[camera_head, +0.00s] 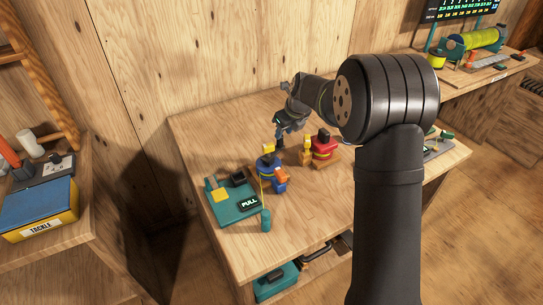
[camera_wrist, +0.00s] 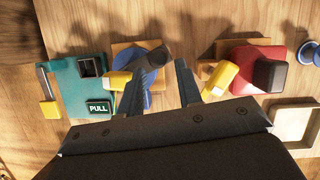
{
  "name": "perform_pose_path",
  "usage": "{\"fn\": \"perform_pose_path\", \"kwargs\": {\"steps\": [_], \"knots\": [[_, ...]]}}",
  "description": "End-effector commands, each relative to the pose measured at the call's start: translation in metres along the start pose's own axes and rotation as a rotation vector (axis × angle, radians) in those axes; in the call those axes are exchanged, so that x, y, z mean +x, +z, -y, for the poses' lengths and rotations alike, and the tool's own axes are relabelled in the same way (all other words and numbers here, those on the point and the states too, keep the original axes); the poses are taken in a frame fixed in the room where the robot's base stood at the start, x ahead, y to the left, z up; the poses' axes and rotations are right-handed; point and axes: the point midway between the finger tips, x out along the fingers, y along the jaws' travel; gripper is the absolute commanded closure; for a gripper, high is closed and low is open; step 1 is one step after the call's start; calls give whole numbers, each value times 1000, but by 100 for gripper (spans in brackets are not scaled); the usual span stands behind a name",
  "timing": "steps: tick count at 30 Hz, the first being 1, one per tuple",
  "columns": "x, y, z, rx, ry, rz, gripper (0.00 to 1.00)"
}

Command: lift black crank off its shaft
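My gripper (camera_wrist: 166,66) is open, with its two fingers apart in the wrist view. In the head view my gripper (camera_head: 287,124) hangs above the back of the bench, behind the reels. A dark rounded piece (camera_wrist: 158,56), possibly the black crank, shows at the left fingertip beside the blue reel (camera_wrist: 152,90); I cannot tell whether they touch. The left finger hides part of the blue reel, which also shows in the head view (camera_head: 265,164). A red reel (camera_wrist: 244,66) with a black block (camera_wrist: 270,74) on it stands to the right. No shaft is clearly visible.
A teal board (camera_wrist: 75,75) with a PULL label lies left of the blue reel. Yellow pieces (camera_wrist: 118,82) (camera_wrist: 219,78) stand close outside both fingers. A pale tray (camera_wrist: 294,122) is at the right. The bench (camera_head: 310,225) has clear room at its front.

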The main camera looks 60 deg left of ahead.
Motion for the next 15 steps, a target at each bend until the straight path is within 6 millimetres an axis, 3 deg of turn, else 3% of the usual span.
{"fn": "perform_pose_path", "kwargs": {"steps": [12, 15], "knots": [[49, 1, -2, -1, 1, -2, 68], [52, 1, -2, -1, 0, 0, 68]]}}
